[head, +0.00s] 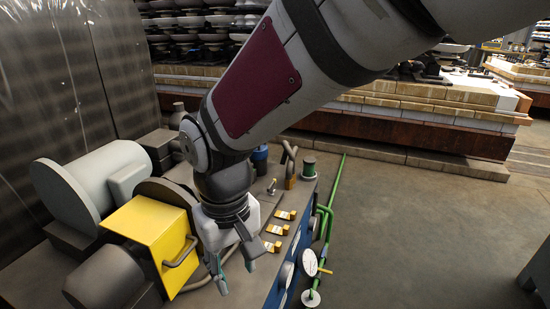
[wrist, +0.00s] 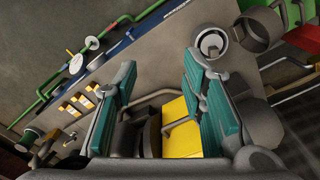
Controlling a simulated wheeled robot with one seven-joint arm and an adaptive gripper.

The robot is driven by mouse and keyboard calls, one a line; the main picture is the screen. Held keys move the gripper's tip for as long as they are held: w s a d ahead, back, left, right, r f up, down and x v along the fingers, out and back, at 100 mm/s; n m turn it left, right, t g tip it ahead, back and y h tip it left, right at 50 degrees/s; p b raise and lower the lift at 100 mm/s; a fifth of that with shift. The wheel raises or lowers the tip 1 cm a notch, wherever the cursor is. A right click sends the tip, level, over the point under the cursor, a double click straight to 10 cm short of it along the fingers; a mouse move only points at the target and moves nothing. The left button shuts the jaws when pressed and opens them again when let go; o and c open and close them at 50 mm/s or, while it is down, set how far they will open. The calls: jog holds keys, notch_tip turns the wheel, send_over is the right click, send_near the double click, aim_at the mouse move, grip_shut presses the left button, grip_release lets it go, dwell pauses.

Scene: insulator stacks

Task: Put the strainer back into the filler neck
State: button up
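My gripper (head: 237,276) hangs over the machine bench, beside the yellow box; its two teal-padded fingers are apart. In the wrist view my gripper (wrist: 160,72) is open, with nothing between the fingers. A round, pale-rimmed opening (wrist: 212,42), which looks like the filler neck, lies just beyond the right finger in the wrist view. A dark, short cylinder (wrist: 258,28) lies right beside it. I cannot tell whether either is or holds the strainer. I cannot make out the strainer or the neck in the head view.
The yellow box (head: 150,233) with a bar handle stands close to my gripper; it also shows in the wrist view (wrist: 182,130). Several small yellow blocks (head: 278,230) lie along the bench. Green pipe (head: 334,195) and a white gauge (head: 309,262) flank its edge. Open floor (head: 430,235) is to the right.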

jog(key=s+d+r+m, duration=0.2)
jog(key=s+d+r, duration=0.15)
jog(key=d, duration=0.45)
jog(key=s+d+r+m, duration=0.2)
jog(key=d+r, duration=0.2)
jog(key=d, duration=0.5)
jog(key=s+d+m, duration=0.3)
jog(key=s+d, duration=0.5)
jog(key=s, duration=0.4)
jog(key=shift+s+d, duration=0.2)
